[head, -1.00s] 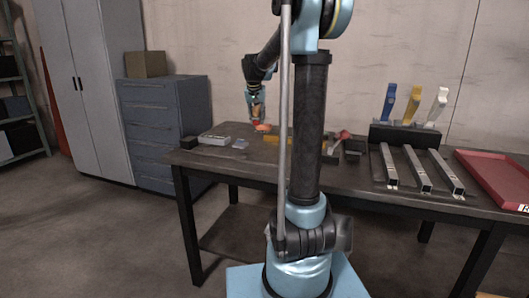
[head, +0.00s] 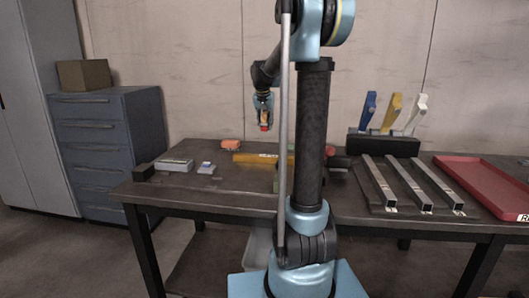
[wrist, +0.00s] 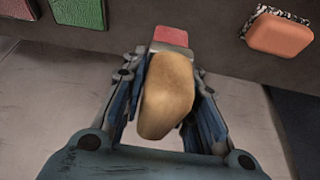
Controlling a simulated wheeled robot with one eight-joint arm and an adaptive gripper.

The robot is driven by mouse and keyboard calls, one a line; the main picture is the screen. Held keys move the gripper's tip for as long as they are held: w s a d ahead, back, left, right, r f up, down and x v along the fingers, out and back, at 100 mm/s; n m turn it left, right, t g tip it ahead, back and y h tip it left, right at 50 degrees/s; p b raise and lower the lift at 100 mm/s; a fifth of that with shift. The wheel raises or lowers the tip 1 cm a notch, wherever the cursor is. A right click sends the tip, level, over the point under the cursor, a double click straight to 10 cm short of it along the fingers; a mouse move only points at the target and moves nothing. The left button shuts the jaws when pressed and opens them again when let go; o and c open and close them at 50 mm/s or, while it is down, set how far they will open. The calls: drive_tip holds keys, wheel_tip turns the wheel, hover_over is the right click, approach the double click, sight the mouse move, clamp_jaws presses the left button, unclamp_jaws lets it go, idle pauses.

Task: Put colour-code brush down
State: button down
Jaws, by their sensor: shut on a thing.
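My gripper (wrist: 168,100) is shut on the colour-code brush (wrist: 167,90). In the wrist view the brush has a rounded tan body between the fingers, with a grey band and a pinkish-red end beyond it. In the head view my gripper (head: 264,118) is in the air, above the level of the workbench top (head: 230,190). Only a small red and tan part of the brush (head: 264,127) shows below the fingers there. The brush appears clear of the bench.
An orange block (head: 230,145) and a long yellow piece (head: 255,158) lie on the bench. A pale box (head: 175,165) and a black block (head: 143,172) are at its left. Metal bars (head: 412,185), a rack with coloured handles (head: 383,145) and a red tray (head: 487,185) occupy the right.

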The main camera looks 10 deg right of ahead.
sight(263, 115)
drive_tip(key=shift+w+a+r, duration=0.1)
drive_tip(key=shift+w+r, duration=0.05)
drive_tip(key=shift+w, duration=0.5)
wheel_tip(263, 115, down, 10)
drive_tip(key=shift+s+r, duration=0.1)
drive_tip(key=shift+f, duration=0.2)
drive_tip(key=c, duration=1.5)
unclamp_jaws()
drive_tip(key=shift+s, duration=0.1)
drive_tip(key=shift+o, duration=1.1)
drive_tip(key=shift+f, duration=0.1)
drive_tip(key=shift+r, duration=0.35)
drive_tip(key=v, duration=1.2)
drive_tip(key=shift+s+f, duration=0.1)
